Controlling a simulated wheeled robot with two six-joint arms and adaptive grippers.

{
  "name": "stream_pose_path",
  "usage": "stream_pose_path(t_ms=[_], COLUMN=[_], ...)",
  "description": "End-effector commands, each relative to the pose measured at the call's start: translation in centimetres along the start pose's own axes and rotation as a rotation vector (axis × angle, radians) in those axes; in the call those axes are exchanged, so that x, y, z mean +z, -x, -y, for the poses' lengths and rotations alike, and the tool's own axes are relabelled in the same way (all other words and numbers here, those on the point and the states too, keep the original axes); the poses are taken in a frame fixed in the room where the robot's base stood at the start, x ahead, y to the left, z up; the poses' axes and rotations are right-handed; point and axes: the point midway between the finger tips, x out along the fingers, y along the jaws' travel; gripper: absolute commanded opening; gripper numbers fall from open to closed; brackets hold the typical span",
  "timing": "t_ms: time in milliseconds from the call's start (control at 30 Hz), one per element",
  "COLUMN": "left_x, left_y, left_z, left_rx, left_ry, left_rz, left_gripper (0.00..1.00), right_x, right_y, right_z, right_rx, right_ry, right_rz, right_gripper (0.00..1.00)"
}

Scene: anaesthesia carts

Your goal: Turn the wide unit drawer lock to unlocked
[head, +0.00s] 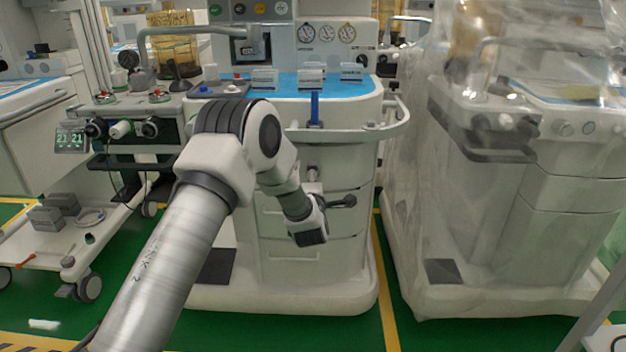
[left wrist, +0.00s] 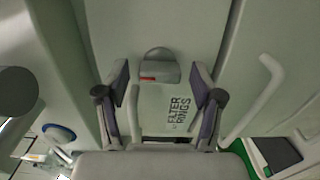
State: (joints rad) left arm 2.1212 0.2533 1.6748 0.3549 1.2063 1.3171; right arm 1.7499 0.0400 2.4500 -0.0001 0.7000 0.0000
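The wide unit is the white cart (head: 320,240) in the middle of the head view, with drawers below a blue top. In the left wrist view a grey rounded lock knob (left wrist: 158,60) with a red mark on its lower edge sits on the pale drawer front. My left gripper (left wrist: 160,76) is open, its two fingers apart on either side of the knob in the picture; I see no contact. In the head view my left arm reaches to the drawer fronts, and its wrist hides part of them. My right gripper is not in view.
A label (left wrist: 180,112) with black lettering is below the knob, and a pale bar handle (left wrist: 252,100) runs at the right. A rail (head: 350,132) curves round the cart's top. A plastic-covered cart (head: 510,170) stands right; a monitor cart (head: 120,130) stands left.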

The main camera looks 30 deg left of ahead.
Motion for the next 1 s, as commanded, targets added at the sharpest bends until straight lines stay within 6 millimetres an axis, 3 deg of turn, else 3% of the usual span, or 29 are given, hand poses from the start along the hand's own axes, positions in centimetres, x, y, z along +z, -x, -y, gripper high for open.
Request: stream_pose_path(t_ms=[267, 367, 733, 833, 1000], left_x=[0.0, 0.1, 0.1, 0.1, 0.0], left_y=[0.1, 1.0, 9.8, 11.3, 12.1], left_z=[0.0, 0.1, 0.0, 0.1, 0.0], left_rx=[0.0, -0.003, -0.002, -0.002, 0.0], left_ry=[-0.001, -0.001, -0.004, -0.003, -0.001], left_rz=[0.001, 0.002, 0.003, 0.002, 0.0], left_gripper=[0.69, 0.69, 0.69, 0.69, 0.69], right_x=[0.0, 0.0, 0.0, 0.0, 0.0], right_y=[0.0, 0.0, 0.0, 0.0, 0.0], right_z=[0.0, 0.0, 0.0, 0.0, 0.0], right_rx=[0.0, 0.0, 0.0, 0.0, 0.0], right_ry=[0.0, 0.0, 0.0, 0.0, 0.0], right_rz=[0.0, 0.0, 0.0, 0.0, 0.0], right_gripper=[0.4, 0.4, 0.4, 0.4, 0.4])
